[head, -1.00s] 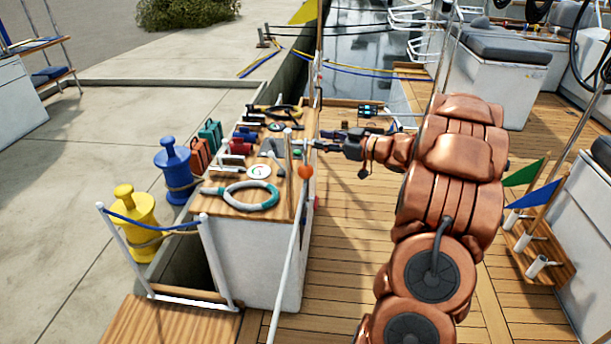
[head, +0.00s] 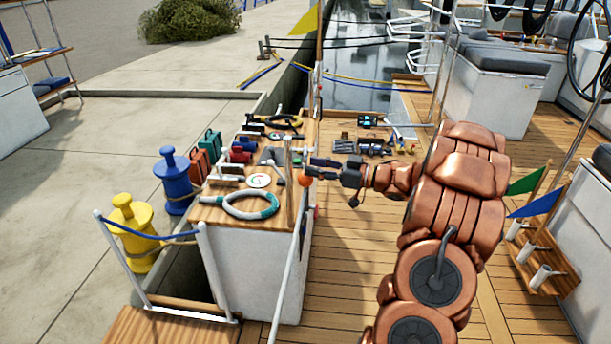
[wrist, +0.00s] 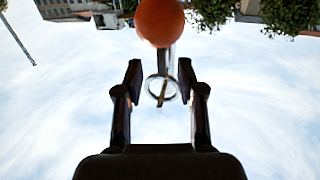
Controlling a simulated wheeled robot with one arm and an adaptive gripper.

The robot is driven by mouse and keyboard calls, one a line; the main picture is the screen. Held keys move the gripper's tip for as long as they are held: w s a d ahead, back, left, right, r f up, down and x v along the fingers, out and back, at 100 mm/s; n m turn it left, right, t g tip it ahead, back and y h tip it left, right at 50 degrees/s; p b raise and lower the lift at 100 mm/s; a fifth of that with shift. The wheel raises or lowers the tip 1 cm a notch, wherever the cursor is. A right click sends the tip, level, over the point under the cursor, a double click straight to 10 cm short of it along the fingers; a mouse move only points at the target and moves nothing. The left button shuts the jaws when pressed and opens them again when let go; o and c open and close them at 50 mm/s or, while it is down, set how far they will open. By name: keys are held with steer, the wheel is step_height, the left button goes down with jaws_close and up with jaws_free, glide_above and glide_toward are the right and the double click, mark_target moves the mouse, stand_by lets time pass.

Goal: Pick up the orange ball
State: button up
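The orange ball (head: 305,180) is at the right edge of the wooden-topped counter (head: 213,211), by a white rail in the head view. In the wrist view the orange ball (wrist: 160,22) is at the top centre, ahead of the fingertips, with a grey post and a ring below it in the picture. My gripper (head: 312,168) points left, with its fingertips close to the ball in the head view. In the wrist view my gripper (wrist: 158,72) is open, its two dark fingers apart with no ball between them. Whether a fingertip touches the ball cannot be told.
A white-and-teal ring (head: 251,204) and several tools lie on the counter. A white rail (head: 292,256) slants in front of it. Blue (head: 173,180) and yellow (head: 131,225) bollards stand left. The wooden deck (head: 345,265) is clear below the arm.

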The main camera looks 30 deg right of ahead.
steer(key=shift+x, duration=1.5)
steer(key=shift+s+a, duration=0.1)
jaws_close()
